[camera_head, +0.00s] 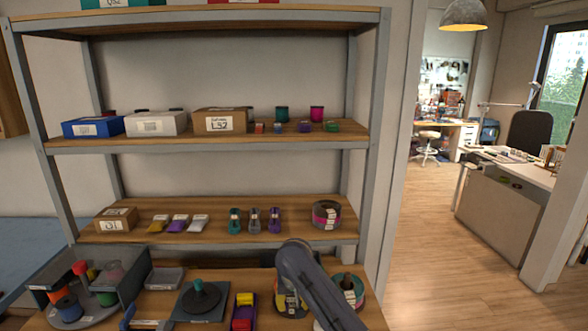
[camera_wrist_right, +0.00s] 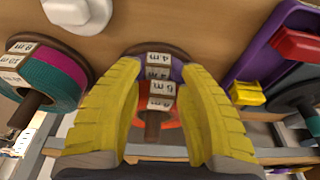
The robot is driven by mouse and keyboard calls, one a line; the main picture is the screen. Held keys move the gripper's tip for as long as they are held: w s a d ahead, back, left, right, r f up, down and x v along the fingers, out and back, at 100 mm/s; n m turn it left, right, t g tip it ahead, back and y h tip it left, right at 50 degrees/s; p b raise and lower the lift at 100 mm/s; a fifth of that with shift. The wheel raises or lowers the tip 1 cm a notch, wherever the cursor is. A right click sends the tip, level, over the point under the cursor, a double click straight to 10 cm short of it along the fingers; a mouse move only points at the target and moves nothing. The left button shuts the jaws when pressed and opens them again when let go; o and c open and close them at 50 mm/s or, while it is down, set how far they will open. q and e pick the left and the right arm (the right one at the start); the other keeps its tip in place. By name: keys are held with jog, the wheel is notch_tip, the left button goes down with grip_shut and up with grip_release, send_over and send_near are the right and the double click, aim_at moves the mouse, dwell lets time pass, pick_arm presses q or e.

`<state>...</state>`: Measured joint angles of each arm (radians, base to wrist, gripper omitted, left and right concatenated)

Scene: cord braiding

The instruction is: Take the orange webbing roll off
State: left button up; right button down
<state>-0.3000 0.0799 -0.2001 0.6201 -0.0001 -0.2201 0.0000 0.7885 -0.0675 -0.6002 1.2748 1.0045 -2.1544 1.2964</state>
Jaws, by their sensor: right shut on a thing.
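The orange webbing roll (camera_wrist_right: 172,117) shows in the right wrist view around a brown spindle, nearest the camera, with a white length label on it. My right gripper (camera_wrist_right: 162,88) has its yellow fingers on both sides of the orange roll and is shut on it. A purple roll (camera_wrist_right: 177,71) and other labelled rolls sit behind it on the same spindle. In the head view my right gripper (camera_head: 290,303) is at the lower board, and my arm and fingers mostly hide this stack. I cannot tell whether the orange roll has lifted. My left gripper is not in view.
A teal and magenta roll stack (camera_head: 351,283) stands close to the right of my gripper. A purple tray (camera_head: 243,313) with yellow and red pieces lies to its left. A shelf board (camera_head: 292,233) with another roll stack (camera_head: 326,213) is above.

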jog(key=shift+s+d+r, duration=0.15)
jog(key=shift+d+r, duration=0.15)
dwell(0.6)
jog(key=shift+r, duration=0.1)
notch_tip(320, 180, up, 8)
jog(key=shift+s+a, duration=0.15)
jog(key=shift+s, duration=0.05)
dwell(1.9)
jog(key=shift+r, duration=0.1)
dwell(0.3)
